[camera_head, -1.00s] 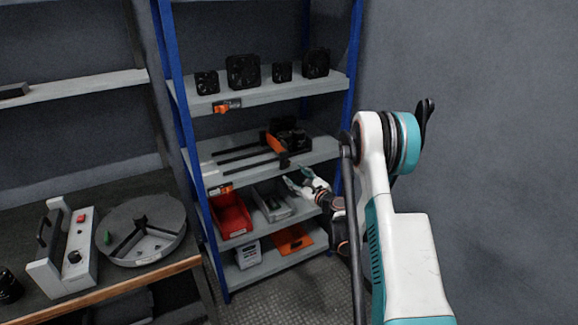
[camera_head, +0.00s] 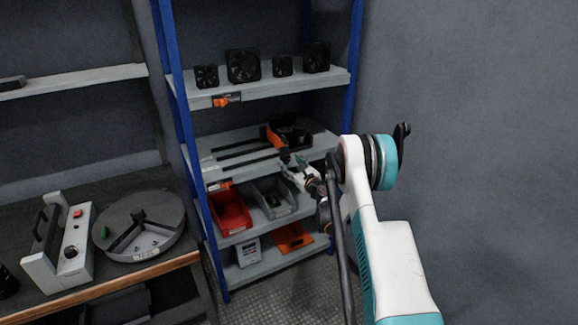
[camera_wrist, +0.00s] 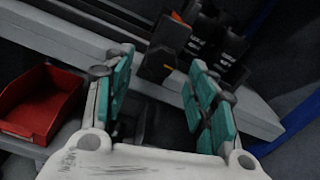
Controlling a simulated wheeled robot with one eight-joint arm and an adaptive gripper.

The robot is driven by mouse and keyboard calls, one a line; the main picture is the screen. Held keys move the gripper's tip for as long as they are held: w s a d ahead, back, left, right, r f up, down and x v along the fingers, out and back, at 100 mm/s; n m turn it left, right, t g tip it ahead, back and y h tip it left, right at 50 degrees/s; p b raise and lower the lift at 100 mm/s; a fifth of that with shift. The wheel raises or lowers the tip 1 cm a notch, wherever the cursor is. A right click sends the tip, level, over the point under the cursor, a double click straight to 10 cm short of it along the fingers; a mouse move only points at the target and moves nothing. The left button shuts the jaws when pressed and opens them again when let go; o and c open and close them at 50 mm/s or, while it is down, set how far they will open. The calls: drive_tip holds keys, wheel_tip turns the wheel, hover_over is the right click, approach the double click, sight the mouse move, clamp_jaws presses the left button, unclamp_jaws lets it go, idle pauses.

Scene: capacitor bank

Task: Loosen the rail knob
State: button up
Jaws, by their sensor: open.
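On the middle shelf (camera_head: 225,174), two dark rails (camera_head: 243,153) run sideways to an orange bracket (camera_head: 274,137) with black cylindrical parts (camera_head: 292,128) behind it. I cannot tell whether this block is the rail knob. My gripper (camera_head: 292,158) is open at the front edge of that shelf, just below the bracket. In the wrist view, its teal fingers (camera_wrist: 160,75) stand apart on either side of the dark block, nearer the camera. Whether they touch anything is unclear.
A red bin (camera_head: 232,220) and a grey bin (camera_head: 277,211) stand on the shelf below. Black fans (camera_head: 243,66) line the shelf above. A blue upright (camera_head: 352,65) stands right of the shelves. A workbench (camera_head: 170,268) holds a round grey fixture (camera_head: 140,250).

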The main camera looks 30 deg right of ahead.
sight(286, 158)
drive_tip(key=shift+w, duration=1.35)
drive_tip(key=shift+c, duration=0.3)
drive_tip(key=c, duration=1)
